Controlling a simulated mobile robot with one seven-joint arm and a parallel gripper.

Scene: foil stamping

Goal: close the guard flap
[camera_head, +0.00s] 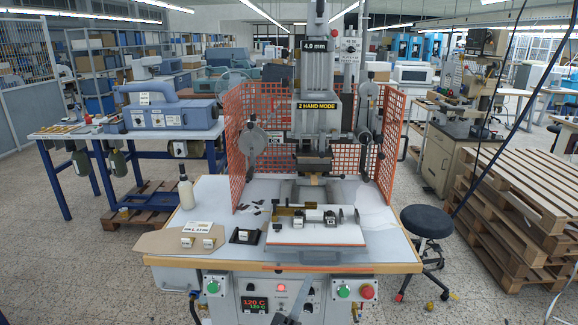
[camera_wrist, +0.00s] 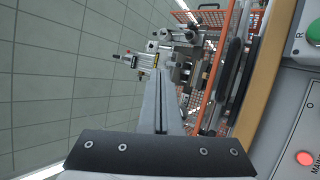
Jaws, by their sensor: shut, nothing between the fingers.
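The orange mesh guard (camera_head: 245,165) stands around the sides and back of the stamping press (camera_head: 320,120). The front of the press is open. An orange strip (camera_head: 318,268) lies low along the table's front edge; I cannot tell whether it is the guard flap. My gripper (camera_head: 294,303) shows as a grey shape low in the head view, in front of the table and below its edge. In the wrist view my gripper's fingers (camera_wrist: 164,78) are together and empty. Orange mesh also shows beyond them in the wrist view.
The white work plate (camera_head: 320,235) with a fixture lies under the press head. A bottle (camera_head: 186,188), small blocks (camera_head: 187,241) and a black holder (camera_head: 245,235) stand at the left. The control panel (camera_head: 281,297) is on the front. A stool (camera_head: 427,222) and pallets (camera_head: 525,195) stand right.

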